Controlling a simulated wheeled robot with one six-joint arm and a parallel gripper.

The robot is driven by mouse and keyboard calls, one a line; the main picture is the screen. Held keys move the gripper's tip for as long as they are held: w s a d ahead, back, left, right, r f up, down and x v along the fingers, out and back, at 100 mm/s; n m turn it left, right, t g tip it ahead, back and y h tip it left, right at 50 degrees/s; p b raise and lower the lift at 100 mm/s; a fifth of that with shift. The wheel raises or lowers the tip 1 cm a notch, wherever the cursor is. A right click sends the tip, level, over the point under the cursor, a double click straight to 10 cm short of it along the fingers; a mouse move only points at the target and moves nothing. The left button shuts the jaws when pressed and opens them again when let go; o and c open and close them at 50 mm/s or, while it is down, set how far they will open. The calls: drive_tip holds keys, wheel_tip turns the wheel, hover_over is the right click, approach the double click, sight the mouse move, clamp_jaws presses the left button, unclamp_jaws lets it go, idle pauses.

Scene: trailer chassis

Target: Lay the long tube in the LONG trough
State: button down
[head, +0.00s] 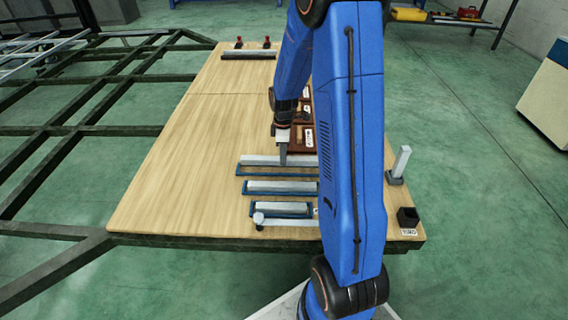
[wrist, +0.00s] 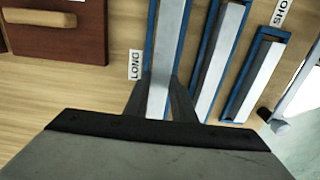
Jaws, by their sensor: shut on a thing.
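The long tube (wrist: 168,45) is a pale grey square bar. In the wrist view it lies lengthwise between the blue walls of the LONG trough (wrist: 151,40), beside a "LONG" label (wrist: 135,64). My gripper (wrist: 160,98) is shut on the tube, with one dark finger on each side. In the head view my gripper (head: 283,160) points down onto the tube (head: 258,160), which lines up with the farthest blue trough (head: 250,173). Whether the tube touches the trough floor is hidden. My arm hides the right end of the tube.
Two shorter blue troughs (head: 255,191) (head: 265,208) holding pale bars lie nearer. A round-ended bar (head: 285,222) lies at the front edge. A brown board (wrist: 60,30) with a wooden handle is beside the LONG trough. An upright post (head: 400,165) and black box (head: 408,217) stand right.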

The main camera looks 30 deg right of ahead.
drive_tip(key=shift+f, duration=1.95)
drive_tip(key=shift+f, duration=0.1)
drive_tip(key=c, duration=1.5)
unclamp_jaws()
drive_tip(key=shift+a, duration=0.1)
wheel_tip(320, 180, up, 12)
drive_tip(key=shift+r, duration=0.1)
drive_tip(key=s+a+r+m+t, duration=0.1)
drive_tip(key=s+a+r+m, duration=0.2)
drive_tip(key=s+a+r, duration=0.5)
drive_tip(key=s+a+r+m+t, duration=0.1)
drive_tip(key=s+a+r+m, duration=0.1)
drive_tip(key=s, duration=0.5)
drive_tip(key=s+a+r+m+t, duration=0.1)
drive_tip(key=s+a+r+m, duration=0.2)
drive_tip(key=s, duration=0.5)
drive_tip(key=s+a+r+m+t, duration=0.1)
drive_tip(key=s+a+r+m, duration=0.1)
drive_tip(key=s, duration=0.5)
drive_tip(key=shift+s+a+r+m+t, duration=0.1)
drive_tip(key=shift+a+r+m+t, duration=0.15)
drive_tip(key=shift+r, duration=0.35)
drive_tip(key=shift+s+a+r+m+t, duration=0.15)
drive_tip(key=shift+r+m, duration=0.2)
drive_tip(key=shift+r, duration=0.25)
